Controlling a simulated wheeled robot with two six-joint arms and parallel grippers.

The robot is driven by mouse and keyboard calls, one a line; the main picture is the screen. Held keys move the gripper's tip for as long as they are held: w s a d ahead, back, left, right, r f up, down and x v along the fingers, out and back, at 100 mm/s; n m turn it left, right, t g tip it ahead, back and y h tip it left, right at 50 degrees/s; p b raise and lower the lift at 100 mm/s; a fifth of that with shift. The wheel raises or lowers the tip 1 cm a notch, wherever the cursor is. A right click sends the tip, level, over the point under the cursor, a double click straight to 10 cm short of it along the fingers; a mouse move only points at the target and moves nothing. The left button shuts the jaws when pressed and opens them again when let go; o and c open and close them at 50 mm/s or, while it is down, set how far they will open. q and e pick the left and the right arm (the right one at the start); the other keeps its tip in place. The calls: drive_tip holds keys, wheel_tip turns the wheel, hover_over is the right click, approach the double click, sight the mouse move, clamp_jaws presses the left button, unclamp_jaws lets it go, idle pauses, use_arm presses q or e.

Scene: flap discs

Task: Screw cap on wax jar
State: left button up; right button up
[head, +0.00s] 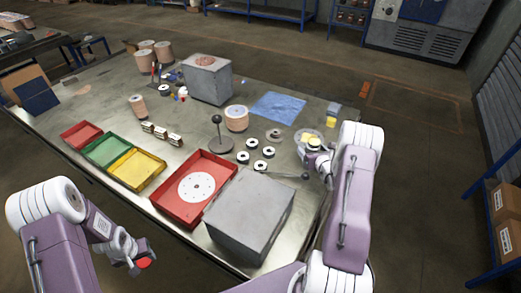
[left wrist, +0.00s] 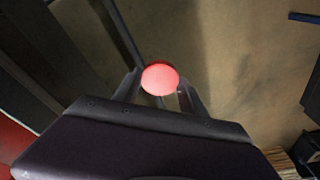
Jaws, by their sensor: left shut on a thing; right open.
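A red round cap (left wrist: 160,80) sits between the fingers of my left gripper (left wrist: 160,95) in the left wrist view. In the head view the red cap (head: 146,263) shows at the tip of my left gripper (head: 137,264), off the table's near left edge. My right gripper (head: 318,158) is open at the table's right side, close to a small yellow-topped thing, perhaps the wax jar (head: 313,142), on a pale round base. My right arm partly hides that spot, and I cannot tell whether they touch.
A large grey block (head: 250,215) stands at the table's near right. Red, green and yellow trays (head: 108,149) line the left edge. A red tray (head: 222,160) holds a white disc. Several black-and-white rings (head: 268,152) and a black-knobbed stand (head: 217,135) are mid-table.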

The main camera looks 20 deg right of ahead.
sight(312, 140)
use_arm(q)
drive_tip(key=shift+w+r, duration=0.1)
drive_tip(key=shift+r, duration=0.05)
use_arm(e)
drive_tip(key=shift+x, duration=1.2)
drive_tip(key=shift+s, duration=0.1)
clamp_jaws()
drive_tip(key=shift+r, duration=0.1)
use_arm(q)
drive_tip(key=shift+f+b, duration=0.55)
drive_tip(key=shift+f, duration=0.05)
use_arm(e)
wheel_tip(312, 140, up, 4)
use_arm(q)
drive_tip(key=shift+f+b, duration=0.65)
use_arm(e)
drive_tip(key=s+d+r, duration=0.4)
drive_tip(key=d+r, duration=0.3)
drive_tip(key=d, duration=0.3)
drive_tip(key=shift+s+d, duration=0.35)
